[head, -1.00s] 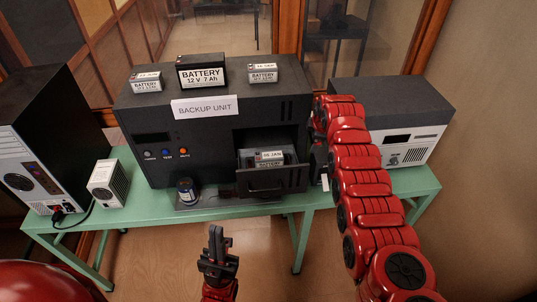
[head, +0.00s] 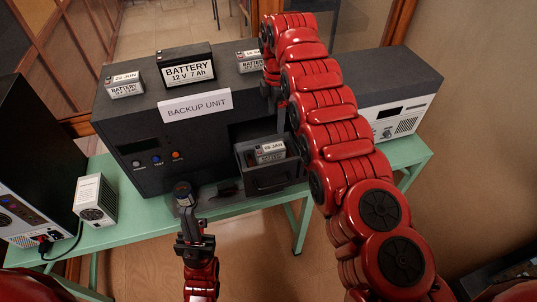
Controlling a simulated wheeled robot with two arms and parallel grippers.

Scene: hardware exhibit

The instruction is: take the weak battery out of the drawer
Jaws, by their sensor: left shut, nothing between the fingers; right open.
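The drawer (head: 284,181) of the black backup unit (head: 150,172) stands open at its lower right front. A grey battery (head: 268,153) with a white date label, seemingly "08 JAN", sits inside the drawer. My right gripper (head: 277,98) is in front of the unit's upper right, above the drawer and apart from the battery. My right arm partly hides it; it is open with nothing seen in it.
On the unit stand a large black battery (head: 187,72) and small grey batteries at left (head: 124,86) and right (head: 249,61). A white box (head: 95,200) is at left, a grey device (head: 400,95) at right.

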